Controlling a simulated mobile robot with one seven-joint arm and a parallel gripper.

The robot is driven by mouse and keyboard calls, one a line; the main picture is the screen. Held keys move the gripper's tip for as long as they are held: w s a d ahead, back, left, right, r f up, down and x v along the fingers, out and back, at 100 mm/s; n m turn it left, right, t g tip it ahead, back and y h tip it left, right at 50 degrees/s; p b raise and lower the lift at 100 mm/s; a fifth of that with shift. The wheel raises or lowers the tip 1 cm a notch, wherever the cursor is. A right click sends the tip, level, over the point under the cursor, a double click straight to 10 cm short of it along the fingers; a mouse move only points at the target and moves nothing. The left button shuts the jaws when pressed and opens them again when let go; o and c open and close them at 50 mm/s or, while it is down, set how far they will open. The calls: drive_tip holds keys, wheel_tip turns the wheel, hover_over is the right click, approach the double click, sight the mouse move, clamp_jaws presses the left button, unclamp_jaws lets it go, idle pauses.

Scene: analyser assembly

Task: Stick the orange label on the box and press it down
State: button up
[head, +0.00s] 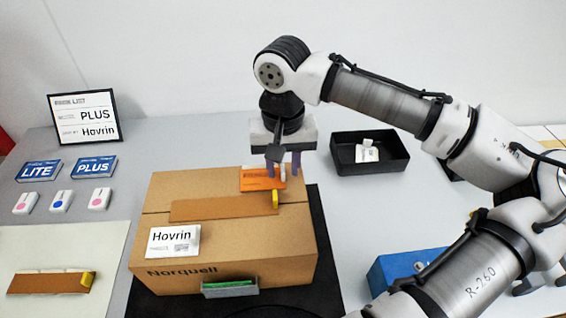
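The brown cardboard box (225,268), marked "Norquell", stands on a black mat in the middle of the table. The orange label (258,181) is at the back right of the box top; I cannot tell whether it lies flat against the cardboard or slightly above it. My gripper (283,168) points down over the label's right end. Its two purple fingers stand apart, with the label's right edge near them. Finger contact with the label or box is unclear. A white "Hovrin" label (173,241) lies at the box top's front left.
A brown strip with a yellow end (222,210) lies across the box top; a similar strip (48,283) is on the pale mat at left. A black tray (345,152) holding a white item stands behind right. A blue box (400,270) is right. Cards and a sign (85,117) are left.

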drive_tip(key=shift+r+p, duration=2.8)
drive_tip(key=shift+r, duration=0.35)
